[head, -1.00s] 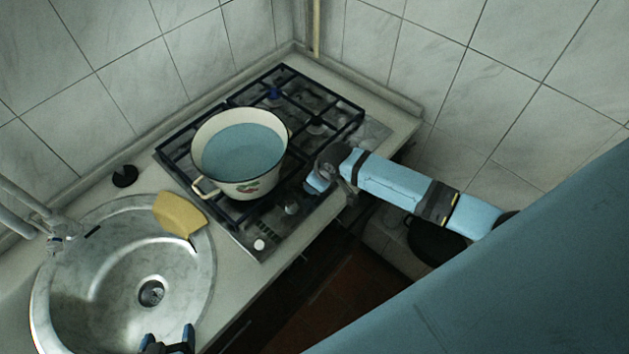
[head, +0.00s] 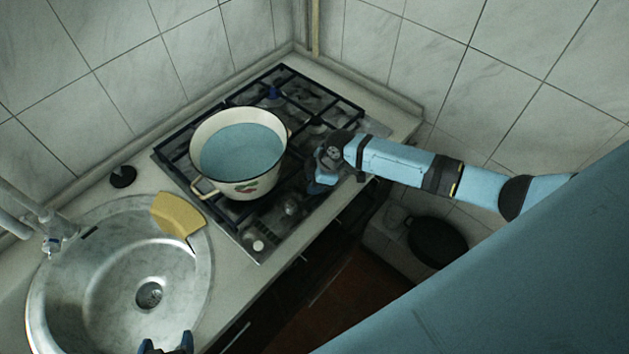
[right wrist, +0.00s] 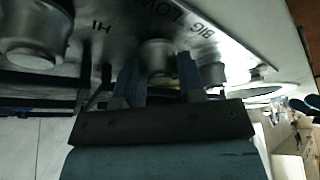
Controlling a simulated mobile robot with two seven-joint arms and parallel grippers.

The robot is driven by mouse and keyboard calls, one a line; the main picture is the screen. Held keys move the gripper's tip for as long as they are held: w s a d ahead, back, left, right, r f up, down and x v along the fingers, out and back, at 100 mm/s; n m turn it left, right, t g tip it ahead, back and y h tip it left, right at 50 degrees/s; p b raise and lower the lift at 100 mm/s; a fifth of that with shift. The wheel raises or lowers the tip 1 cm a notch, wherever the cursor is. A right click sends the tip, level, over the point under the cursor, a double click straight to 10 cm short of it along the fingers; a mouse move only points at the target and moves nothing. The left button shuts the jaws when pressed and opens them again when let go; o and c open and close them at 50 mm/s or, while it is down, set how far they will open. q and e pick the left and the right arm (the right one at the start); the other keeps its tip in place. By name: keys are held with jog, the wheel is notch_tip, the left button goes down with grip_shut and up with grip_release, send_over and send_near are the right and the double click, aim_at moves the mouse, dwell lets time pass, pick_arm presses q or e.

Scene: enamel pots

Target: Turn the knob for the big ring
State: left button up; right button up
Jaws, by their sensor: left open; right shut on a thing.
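My right gripper (head: 318,186) is at the front panel of the gas stove (head: 240,238), right of the pot. In the right wrist view its fingers (right wrist: 160,76) stand on either side of a metal knob (right wrist: 158,54), shut on it. Upside-down lettering reading BIG, LOW and HI is on the panel around that knob. In the head view the gripper hides this knob.
A white enamel pot (head: 252,187) holding blue-looking liquid stands on the stove grate, close to my right gripper. Another knob (right wrist: 33,38) is on the panel. A round sink (head: 105,318) with a yellow cloth (head: 178,215) on its rim lies left. A dark pan (head: 437,243) sits low at right.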

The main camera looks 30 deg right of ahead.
pick_arm(q)
jog(key=shift+w+d, duration=0.15)
jog(key=shift+w+r, duration=0.25)
jog(key=shift+w, duration=0.1)
pick_arm(e)
jog(key=o, duration=0.9)
pick_arm(q)
jog(key=shift+s, duration=0.2)
pick_arm(e)
jog(key=shift+r, duration=0.1)
pick_arm(q)
jog(key=shift+f, duration=0.25)
pick_arm(e)
jog(key=shift+d+r, duration=0.15)
jog(key=shift+r, duration=0.15)
pick_arm(q)
jog(key=shift+s+f+b, duration=0.1)
jog(key=shift+f+b, duration=0.75)
jog(key=shift+b, duration=0.1)
jog(key=shift+w+d+r, duration=0.1)
jog(key=shift+w+r, duration=0.05)
jog(key=shift+w, duration=0.15)
pick_arm(e)
jog(key=v, duration=1.3)
pick_arm(q)
jog(key=shift+s, duration=0.3)
